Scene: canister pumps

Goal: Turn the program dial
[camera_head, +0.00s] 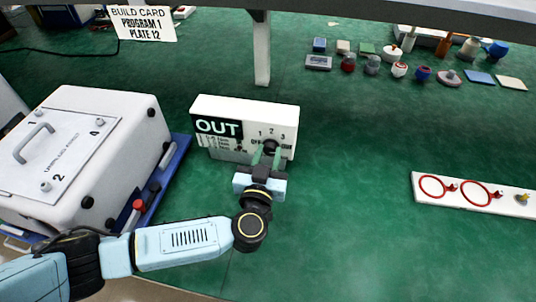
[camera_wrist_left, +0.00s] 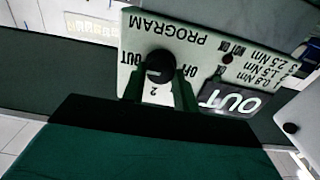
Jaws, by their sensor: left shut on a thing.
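The program dial is a black round knob (camera_head: 270,147) on the front of a white box (camera_head: 237,105) with a dark "OUT" display (camera_head: 218,127). Marks 1, 2 and 3 are printed around the knob. My left gripper (camera_head: 266,156) is shut on the knob, with one green finger on each side. In the left wrist view the panel appears upside down, with the knob (camera_wrist_left: 158,66) between the fingers. The dial's pointer is hidden, so its setting cannot be told. My right gripper is not in view.
A build card (camera_head: 142,23) at the back left reads PROGRAM 1, PLATE 12. A large white case (camera_head: 85,150) stands left of the box on a blue tray (camera_head: 172,170). A white strip with red rings (camera_head: 473,194) lies at right. Several small parts sit at the back right. Green table between is clear.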

